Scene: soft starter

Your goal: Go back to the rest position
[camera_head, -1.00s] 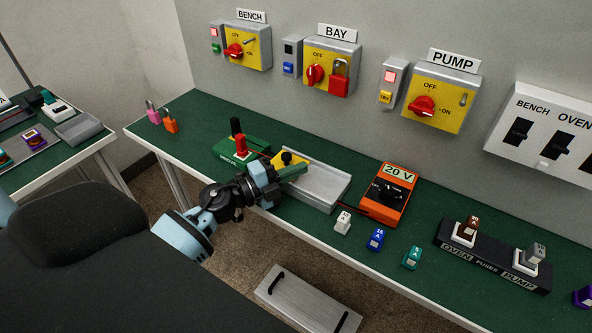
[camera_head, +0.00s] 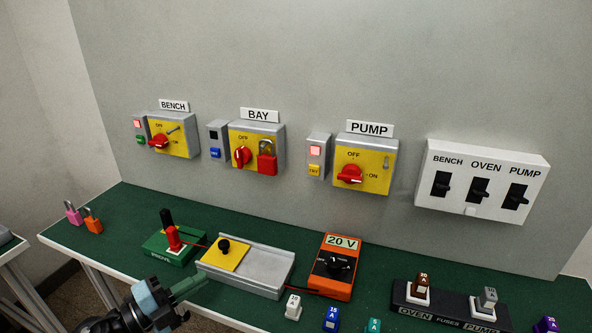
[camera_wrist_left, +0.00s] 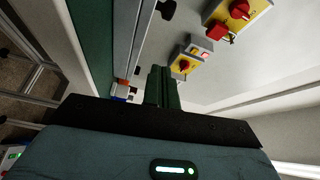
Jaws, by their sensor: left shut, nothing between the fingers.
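My left gripper (camera_head: 190,288) shows at the bottom left of the head view, in front of the green bench near the grey tray. Its green fingers are shut with nothing between them. In the left wrist view the same closed fingers (camera_wrist_left: 162,88) point away from the camera toward the wall, and no object is held. My right gripper is not in either view.
The green bench (camera_head: 130,215) holds a green block with red and black probes (camera_head: 172,240), a grey tray (camera_head: 265,275) with a yellow plate, an orange meter (camera_head: 335,265), fuses and padlocks (camera_head: 92,220). Switch boxes (camera_head: 365,165) hang on the wall. A white breaker panel (camera_head: 482,190) is at right.

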